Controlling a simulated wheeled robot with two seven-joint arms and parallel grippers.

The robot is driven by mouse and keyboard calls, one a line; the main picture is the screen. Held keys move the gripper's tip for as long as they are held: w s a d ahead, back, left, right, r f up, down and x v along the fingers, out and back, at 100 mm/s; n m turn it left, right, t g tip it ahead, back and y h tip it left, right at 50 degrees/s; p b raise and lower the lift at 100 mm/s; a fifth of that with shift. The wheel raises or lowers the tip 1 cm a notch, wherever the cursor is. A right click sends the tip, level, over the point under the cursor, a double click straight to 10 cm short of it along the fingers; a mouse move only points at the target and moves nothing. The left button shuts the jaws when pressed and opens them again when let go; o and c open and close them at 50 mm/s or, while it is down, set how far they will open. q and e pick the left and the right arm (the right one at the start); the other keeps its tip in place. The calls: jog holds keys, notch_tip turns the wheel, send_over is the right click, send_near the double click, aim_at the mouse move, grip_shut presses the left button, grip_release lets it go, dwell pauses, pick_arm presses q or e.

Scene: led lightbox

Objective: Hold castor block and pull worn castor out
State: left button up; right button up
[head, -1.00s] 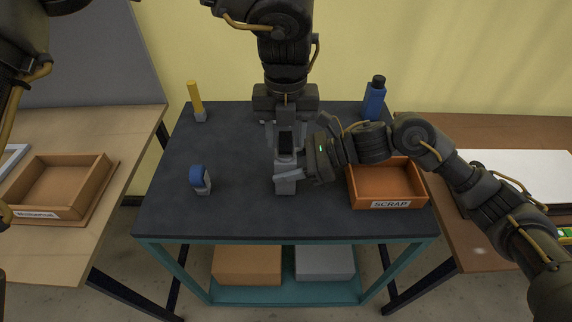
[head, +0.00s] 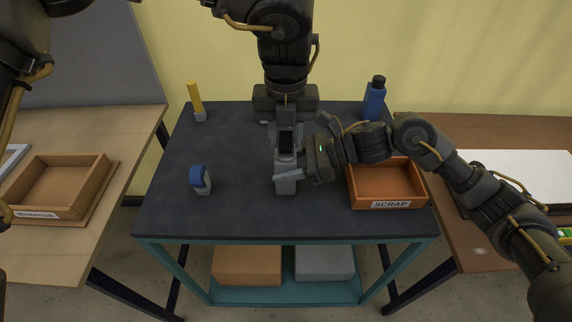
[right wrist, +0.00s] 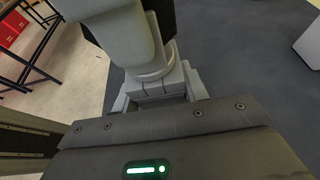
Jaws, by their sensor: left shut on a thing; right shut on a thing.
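The worn castor (head: 286,143), with a dark wheel in a grey fork, stands upright at the middle of the dark table. It also shows at the top of the right wrist view (right wrist: 162,15). The grey castor block (head: 286,186) is under it and shows below a round collar in the right wrist view (right wrist: 157,88). My left gripper (head: 285,128) comes from behind and above and appears shut on the castor. My right gripper (head: 297,170) comes from the right, low down, and appears shut on the block. The fingertip contacts are largely hidden.
A blue-wheeled castor (head: 200,178) stands at the left of the table, a yellow-handled tool (head: 196,101) behind it. An orange SCRAP tray (head: 388,203) is close at right, under my right arm. A blue bottle (head: 374,100) stands at back right. The front left is clear.

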pick_arm(q)
jog(key=shift+r, duration=1.25)
jog(key=shift+r, duration=2.5)
jog(key=s, duration=1.4)
pick_arm(e)
jog(key=o, duration=1.8)
jog(key=shift+o, duration=0.2)
